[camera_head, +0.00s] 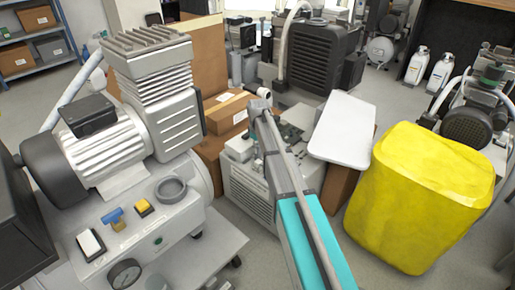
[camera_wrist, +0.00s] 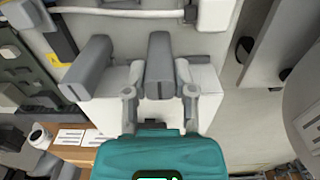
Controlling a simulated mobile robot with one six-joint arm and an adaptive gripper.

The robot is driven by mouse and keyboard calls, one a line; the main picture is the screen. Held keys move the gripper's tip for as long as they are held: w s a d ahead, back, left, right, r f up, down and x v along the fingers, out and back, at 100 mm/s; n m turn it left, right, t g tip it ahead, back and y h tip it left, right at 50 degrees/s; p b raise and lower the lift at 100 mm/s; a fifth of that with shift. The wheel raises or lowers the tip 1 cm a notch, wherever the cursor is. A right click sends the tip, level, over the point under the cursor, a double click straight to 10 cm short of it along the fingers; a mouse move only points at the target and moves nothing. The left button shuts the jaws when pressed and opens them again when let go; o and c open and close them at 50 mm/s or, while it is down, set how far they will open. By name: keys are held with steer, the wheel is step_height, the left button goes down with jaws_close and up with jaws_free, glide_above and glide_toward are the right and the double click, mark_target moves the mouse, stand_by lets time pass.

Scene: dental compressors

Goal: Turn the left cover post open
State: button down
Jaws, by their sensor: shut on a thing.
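In the wrist view my gripper (camera_wrist: 160,80) has one finger on each side of a grey, block-shaped post (camera_wrist: 160,50) and is shut on it. A second, similar grey post (camera_wrist: 90,66) stands to its left, apart from the fingers and slanted in the picture. A pale boxy surface (camera_wrist: 205,83) lies behind the held post. The pictures do not clearly show which post is the left cover post or how far it is turned. In the head view my arm reaches up the middle; its far end is small and its grip cannot be made out.
In the head view a large compressor (camera_head: 150,85) stands left of my arm. Cardboard boxes (camera_head: 228,112) are close beyond the arm. A white pipe (camera_wrist: 120,10) crosses the wrist view's top.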

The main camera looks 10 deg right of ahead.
steer(key=shift+m, duration=0.3)
steer(key=m, duration=1)
stand_by(0.4)
steer(key=shift+m, duration=0.3)
steer(key=shift+c, duration=2.2)
jaws_free()
